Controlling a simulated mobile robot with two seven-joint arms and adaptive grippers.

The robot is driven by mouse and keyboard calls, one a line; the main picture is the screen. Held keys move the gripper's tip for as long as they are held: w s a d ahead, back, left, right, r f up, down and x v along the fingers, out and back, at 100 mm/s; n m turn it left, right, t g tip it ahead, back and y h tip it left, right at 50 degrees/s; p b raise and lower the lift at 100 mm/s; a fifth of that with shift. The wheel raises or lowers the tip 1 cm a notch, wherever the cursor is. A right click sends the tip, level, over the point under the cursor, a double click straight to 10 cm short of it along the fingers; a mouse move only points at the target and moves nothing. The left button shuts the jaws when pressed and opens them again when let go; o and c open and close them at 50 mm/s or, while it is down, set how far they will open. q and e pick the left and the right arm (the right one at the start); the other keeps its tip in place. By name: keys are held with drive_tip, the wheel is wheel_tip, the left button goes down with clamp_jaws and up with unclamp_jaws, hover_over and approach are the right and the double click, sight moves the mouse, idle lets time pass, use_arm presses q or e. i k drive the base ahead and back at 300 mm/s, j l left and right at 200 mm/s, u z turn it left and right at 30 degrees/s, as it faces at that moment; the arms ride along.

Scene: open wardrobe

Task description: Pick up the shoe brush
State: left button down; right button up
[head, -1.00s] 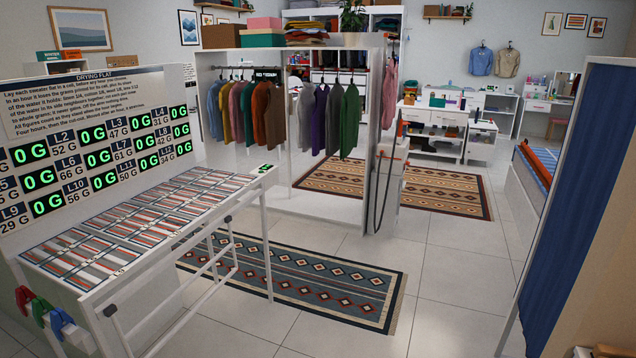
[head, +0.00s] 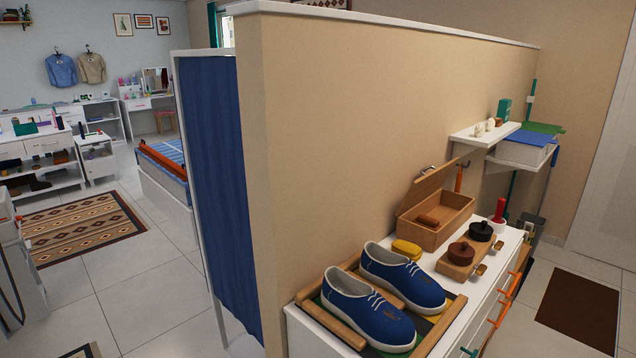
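A small brown object (head: 428,221), which looks like a wooden brush, lies in the open wooden box (head: 437,234). The box stands on a white cabinet (head: 303,327) against the beige partition, with its lid tilted up at the back. The object's lower part is hidden by the box's front wall, so I cannot see bristles. Neither of my grippers shows in the head view.
Blue shoes (head: 368,309) stand on a wood-framed tray (head: 327,326) in front of the box. A yellow item (head: 406,249) sits beside the box, and a wooden holder (head: 470,262) with dark round tins is to its right. The partition (head: 370,130) rises behind the cabinet.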

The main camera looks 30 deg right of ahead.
sight(432, 224)
drive_tip(key=i+j+z, duration=0.25)
drive_tip(key=z, duration=0.25)
drive_tip(key=i+j+z, duration=0.2)
drive_tip(key=j+z, duration=0.15)
drive_tip(key=z, duration=0.15)
drive_tip(key=i+j+z, duration=0.15)
drive_tip(key=j+z, duration=0.7)
drive_tip(key=z, duration=0.15)
drive_tip(key=i, duration=0.05)
